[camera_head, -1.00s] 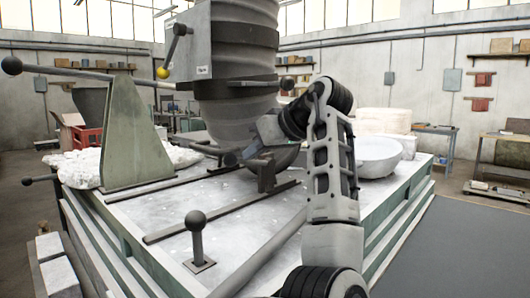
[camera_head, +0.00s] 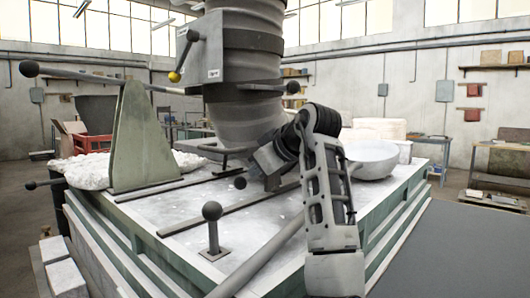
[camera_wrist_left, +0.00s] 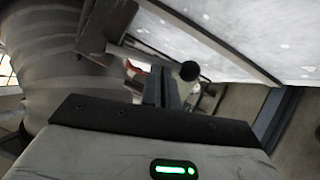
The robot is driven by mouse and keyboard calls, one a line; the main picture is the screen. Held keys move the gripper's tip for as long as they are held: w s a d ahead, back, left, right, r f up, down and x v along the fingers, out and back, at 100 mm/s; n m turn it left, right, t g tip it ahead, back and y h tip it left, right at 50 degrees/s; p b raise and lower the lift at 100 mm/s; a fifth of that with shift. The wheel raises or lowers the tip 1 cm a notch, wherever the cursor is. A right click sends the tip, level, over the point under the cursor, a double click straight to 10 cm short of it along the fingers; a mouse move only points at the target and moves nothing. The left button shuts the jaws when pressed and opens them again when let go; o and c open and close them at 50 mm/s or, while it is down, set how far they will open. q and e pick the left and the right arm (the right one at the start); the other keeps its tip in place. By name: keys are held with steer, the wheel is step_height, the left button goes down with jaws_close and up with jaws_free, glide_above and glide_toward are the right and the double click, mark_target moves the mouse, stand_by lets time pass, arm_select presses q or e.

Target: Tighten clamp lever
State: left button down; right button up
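The clamp lever, a bar with a dark ball knob (camera_head: 240,183), sits low beside the foot of the ladle column, next to my left gripper (camera_head: 264,172). In the left wrist view the knob (camera_wrist_left: 188,71) shows just past the fingertips of my left gripper (camera_wrist_left: 160,75). The two dark fingers are close together, and the lever's bar crosses at their tips. I see no part of the bar between them. The exact contact is hidden. In the head view my arm and wrist hide the clamp block. My right gripper is not in view.
The big ribbed grey column (camera_head: 250,80) rises behind my wrist. A ball-knobbed lever (camera_head: 212,212) stands on the pale tabletop (camera_head: 175,225). A grey bowl (camera_head: 372,158) lies right of my arm. A green upright plate (camera_head: 138,140) stands at the left.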

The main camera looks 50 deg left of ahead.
arm_select(q)
steer(key=shift+f, duration=0.1)
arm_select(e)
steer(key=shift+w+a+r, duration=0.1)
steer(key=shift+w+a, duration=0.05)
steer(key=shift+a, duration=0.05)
arm_select(q)
steer(key=a+r+p+v, duration=0.1)
steer(key=r+p+v, duration=0.1)
steer(key=v, duration=1)
steer(key=shift+s+r, duration=0.3)
steer(key=shift+r, duration=0.15)
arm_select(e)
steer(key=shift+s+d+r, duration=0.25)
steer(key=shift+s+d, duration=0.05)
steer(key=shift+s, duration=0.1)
